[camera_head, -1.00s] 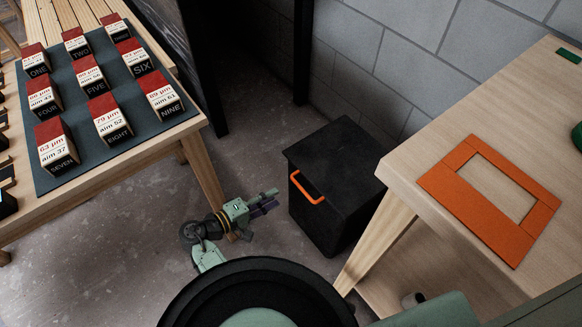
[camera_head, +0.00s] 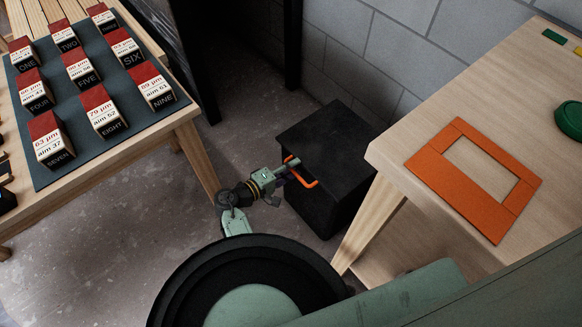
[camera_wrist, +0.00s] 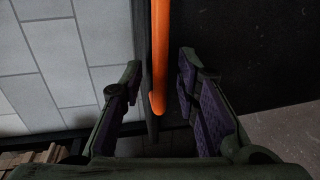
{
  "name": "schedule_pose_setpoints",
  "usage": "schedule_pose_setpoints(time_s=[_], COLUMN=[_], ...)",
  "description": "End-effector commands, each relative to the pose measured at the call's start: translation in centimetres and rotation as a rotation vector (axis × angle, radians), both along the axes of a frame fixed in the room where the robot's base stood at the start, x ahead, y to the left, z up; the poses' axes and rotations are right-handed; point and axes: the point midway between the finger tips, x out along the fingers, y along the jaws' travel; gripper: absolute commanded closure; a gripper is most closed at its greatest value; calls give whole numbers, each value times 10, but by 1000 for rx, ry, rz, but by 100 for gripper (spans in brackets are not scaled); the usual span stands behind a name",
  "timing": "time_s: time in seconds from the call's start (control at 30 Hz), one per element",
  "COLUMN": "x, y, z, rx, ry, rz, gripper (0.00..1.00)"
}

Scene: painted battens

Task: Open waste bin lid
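The black waste bin (camera_head: 320,205) stands on the floor between the two tables, its flat lid (camera_head: 335,140) closed. An orange handle (camera_head: 306,182) sits at the lid's near left edge; it also shows in the wrist view (camera_wrist: 159,60). My gripper (camera_head: 288,168) is at this handle. In the wrist view my gripper (camera_wrist: 158,85) has its two purple-padded fingers apart, one on each side of the handle bar. A gap shows on both sides, so the fingers do not appear to grip it.
A wooden table (camera_head: 95,205) with several labelled blocks on a dark mat (camera_head: 165,118) is at left. A wooden table (camera_head: 400,150) with an orange frame (camera_head: 440,175) is close to the bin's right. A block wall (camera_head: 370,60) stands behind. Floor at front left is clear.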

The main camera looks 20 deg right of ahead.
Motion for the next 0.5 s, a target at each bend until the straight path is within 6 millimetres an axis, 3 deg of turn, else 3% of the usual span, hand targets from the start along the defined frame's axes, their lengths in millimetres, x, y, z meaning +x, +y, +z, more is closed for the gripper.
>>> schedule_pose_setpoints(time_s=[0.17,0.5], x=[0,0], y=[0,0], z=[0,0], rx=[0,0], ry=[0,0], rz=[0,0], gripper=[72,95])
